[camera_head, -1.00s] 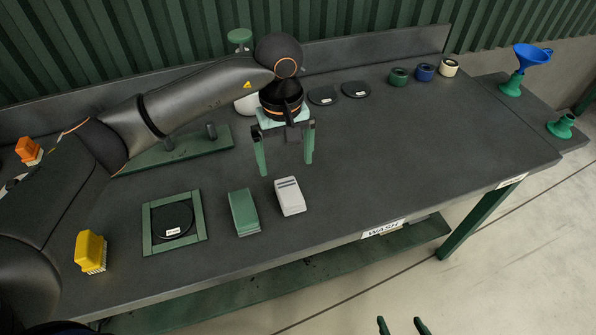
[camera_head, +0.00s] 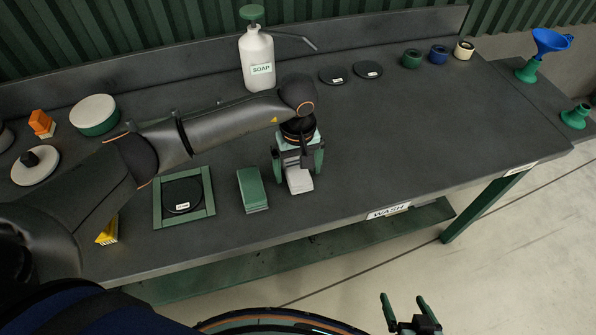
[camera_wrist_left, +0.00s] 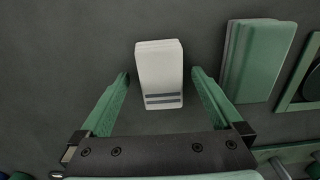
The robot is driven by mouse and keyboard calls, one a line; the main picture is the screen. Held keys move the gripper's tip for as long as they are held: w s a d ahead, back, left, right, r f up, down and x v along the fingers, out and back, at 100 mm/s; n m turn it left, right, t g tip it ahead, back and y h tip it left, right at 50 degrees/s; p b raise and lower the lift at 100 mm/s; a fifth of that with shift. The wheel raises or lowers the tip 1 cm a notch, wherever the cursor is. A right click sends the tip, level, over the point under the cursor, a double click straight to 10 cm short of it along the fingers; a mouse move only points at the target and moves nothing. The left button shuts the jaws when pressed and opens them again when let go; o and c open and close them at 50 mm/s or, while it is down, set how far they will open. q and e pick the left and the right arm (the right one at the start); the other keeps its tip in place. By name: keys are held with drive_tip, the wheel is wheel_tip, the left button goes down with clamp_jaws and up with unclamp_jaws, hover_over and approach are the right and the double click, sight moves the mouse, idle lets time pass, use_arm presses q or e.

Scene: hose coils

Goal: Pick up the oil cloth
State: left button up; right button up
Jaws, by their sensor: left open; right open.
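Two folded cloths lie on the dark bench: a white one with dark stripes at one end (camera_head: 299,184) and a plain green one (camera_head: 252,190) to its left. No label tells which is the oil cloth. My left gripper (camera_head: 299,174) is open above the white cloth, with one finger on each side. In the left wrist view the white cloth (camera_wrist_left: 160,72) lies between the spread fingers, apart from both, and the green cloth (camera_wrist_left: 258,60) is off to the right. My right gripper (camera_head: 403,299) is open and empty, low in front of the bench.
A green square frame with a black disc (camera_head: 183,194) lies left of the cloths. A yellow brush (camera_head: 107,232) is partly behind my arm. A soap bottle (camera_head: 257,58) and two black discs stand at the back. The bench's right half is mostly clear.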

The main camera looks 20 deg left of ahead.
use_arm(q)
drive_tip(key=shift+f, duration=0.35)
drive_tip(key=shift+c, duration=0.2)
drive_tip(key=c, duration=1.4)
